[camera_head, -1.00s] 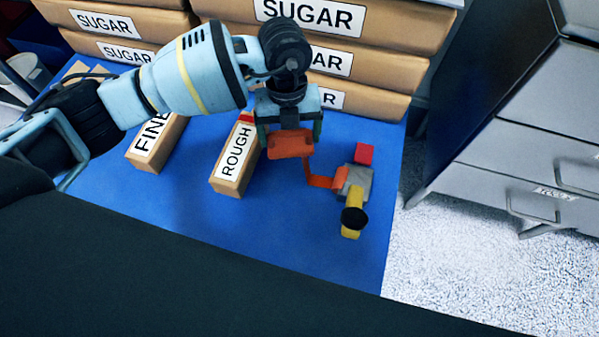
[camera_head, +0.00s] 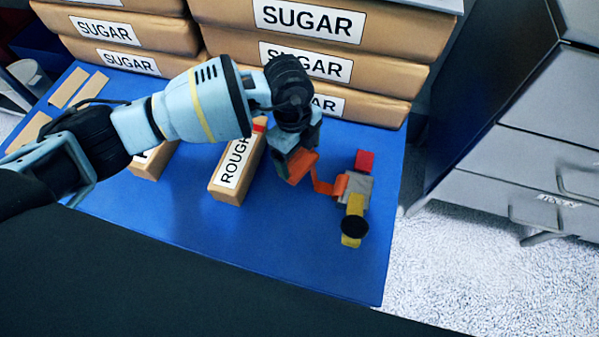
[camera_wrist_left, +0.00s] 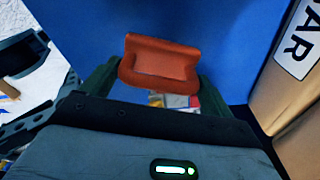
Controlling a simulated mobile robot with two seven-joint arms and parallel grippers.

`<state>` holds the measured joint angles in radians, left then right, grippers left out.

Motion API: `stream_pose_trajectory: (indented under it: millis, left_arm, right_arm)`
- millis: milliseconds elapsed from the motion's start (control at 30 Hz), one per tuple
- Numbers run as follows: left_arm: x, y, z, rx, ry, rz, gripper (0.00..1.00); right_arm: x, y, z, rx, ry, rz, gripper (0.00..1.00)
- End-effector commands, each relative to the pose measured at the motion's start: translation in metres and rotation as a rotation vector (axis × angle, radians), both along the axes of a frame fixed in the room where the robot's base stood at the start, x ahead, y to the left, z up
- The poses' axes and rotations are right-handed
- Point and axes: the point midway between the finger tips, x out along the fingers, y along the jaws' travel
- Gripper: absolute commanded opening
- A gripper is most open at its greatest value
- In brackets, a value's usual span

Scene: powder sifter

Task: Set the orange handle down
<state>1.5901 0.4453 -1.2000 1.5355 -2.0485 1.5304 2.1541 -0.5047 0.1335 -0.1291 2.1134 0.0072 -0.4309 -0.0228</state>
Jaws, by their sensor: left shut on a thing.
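The orange handle (camera_head: 302,167) is a chunky grip with a thin orange crank arm that reaches right to a grey block (camera_head: 357,188). The block carries a red cube (camera_head: 364,161), a yellow part (camera_head: 351,240) and a black round knob (camera_head: 354,226). My left gripper (camera_head: 293,158) is shut on the orange handle above the blue table. In the left wrist view the handle (camera_wrist_left: 160,62) sits between the two dark green fingers (camera_wrist_left: 160,82). Whether the handle touches the table is hidden. My right gripper is out of view.
Boxes labelled ROUGH (camera_head: 236,180) and FINE (camera_head: 150,166) lie left of the handle on the blue table (camera_head: 290,250). Stacked SUGAR bags (camera_head: 325,65) stand behind. Grey drawers (camera_head: 500,195) stand right, past the table edge. The table's front is clear.

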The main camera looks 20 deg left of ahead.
Motion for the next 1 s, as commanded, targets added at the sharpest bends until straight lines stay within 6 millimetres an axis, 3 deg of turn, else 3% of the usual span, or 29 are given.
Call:
stream_pose_trajectory:
  millis: [100, 400, 700, 1000]
  left_arm:
    - [-0.001, 0.0, -0.023, 0.001, 0.004, 0.0, 0.6]
    - [0.0, 0.0, -0.033, 0.0, 0.001, -0.001, 0.6]
    - [-0.001, 0.0, -0.076, 0.0, 0.003, -0.002, 0.6]
    - [0.0, 0.0, -0.078, 0.0, 0.0, -0.002, 0.6]
  right_arm:
    - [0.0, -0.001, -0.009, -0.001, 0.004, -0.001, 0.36]
    - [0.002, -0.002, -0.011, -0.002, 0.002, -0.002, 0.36]
    - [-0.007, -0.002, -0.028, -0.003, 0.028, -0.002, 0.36]
    - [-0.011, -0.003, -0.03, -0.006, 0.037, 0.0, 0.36]
